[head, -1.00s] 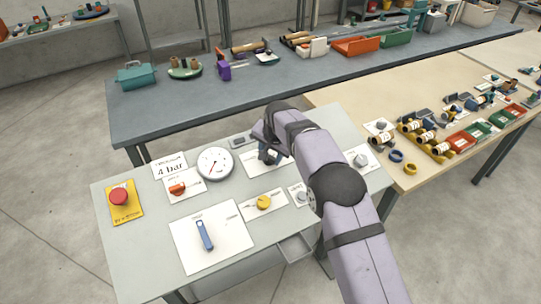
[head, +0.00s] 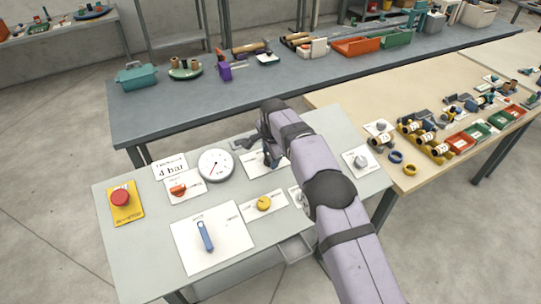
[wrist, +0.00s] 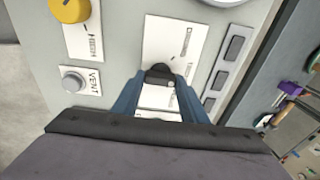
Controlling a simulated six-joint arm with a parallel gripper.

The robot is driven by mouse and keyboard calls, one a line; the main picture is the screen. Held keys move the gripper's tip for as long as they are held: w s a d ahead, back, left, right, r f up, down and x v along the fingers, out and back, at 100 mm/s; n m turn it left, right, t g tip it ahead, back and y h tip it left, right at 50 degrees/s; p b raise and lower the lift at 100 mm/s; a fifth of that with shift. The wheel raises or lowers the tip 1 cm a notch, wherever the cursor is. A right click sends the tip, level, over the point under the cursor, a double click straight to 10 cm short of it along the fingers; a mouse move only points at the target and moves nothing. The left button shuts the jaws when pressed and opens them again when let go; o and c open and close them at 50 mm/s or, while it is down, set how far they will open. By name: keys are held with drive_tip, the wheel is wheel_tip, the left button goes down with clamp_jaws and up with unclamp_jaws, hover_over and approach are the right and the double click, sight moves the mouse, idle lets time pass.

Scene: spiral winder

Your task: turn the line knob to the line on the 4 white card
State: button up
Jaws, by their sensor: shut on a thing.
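My gripper (wrist: 158,77) is shut on a dark knob, the line knob (wrist: 158,70), with a blue finger on either side. The knob stands on a white card (wrist: 182,32) with a printed scale, partly hidden by the fingers; its small print is not clearly legible. In the head view my gripper (head: 271,157) is over this card (head: 255,169), and my wrist hides most of the knob. The white 4 bar card (head: 171,171) is at the panel's back left. The round gauge (head: 216,165) beside it has a red needle pointing down and left.
On the panel are a red emergency button (head: 121,198), an orange knob (head: 178,190), a blue lever (head: 205,236), a yellow knob (head: 264,203) and a grey knob (head: 360,162). The vent button (wrist: 74,80) is close to my gripper. A tan table (head: 350,105) adjoins on the right.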

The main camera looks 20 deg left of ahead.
idle(0.3)
drive_tip(key=o, duration=1)
drive_tip(key=shift+o, duration=0.2)
drive_tip(key=shift+r, duration=0.2)
drive_tip(key=b+v, duration=0.3)
drive_tip(key=v, duration=0.4)
drive_tip(key=shift+s+d, duration=0.1)
